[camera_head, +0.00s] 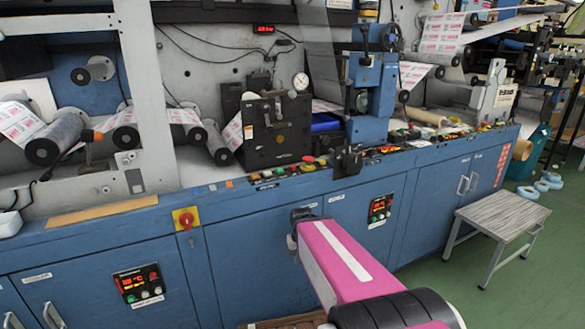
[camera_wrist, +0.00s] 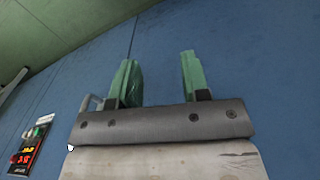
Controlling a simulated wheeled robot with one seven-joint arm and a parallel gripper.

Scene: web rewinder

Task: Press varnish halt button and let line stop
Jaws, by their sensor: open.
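Several buttons show, and I cannot read which one is the varnish halt button. A red mushroom button (camera_head: 186,217) sits on a yellow plate on the blue cabinet front. A left control panel (camera_head: 139,285) and a right control panel (camera_head: 380,208) carry red displays and small buttons. A panel with red digits (camera_wrist: 29,148) shows at the left edge there.
The blue cabinet (camera_head: 258,250) carries a ledge crowded with small coloured buttons (camera_head: 310,163). A black box unit (camera_head: 277,130) stands behind it. A grey-topped stool (camera_head: 503,212) stands at right on the green floor (camera_head: 480,297), which has free room around it.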

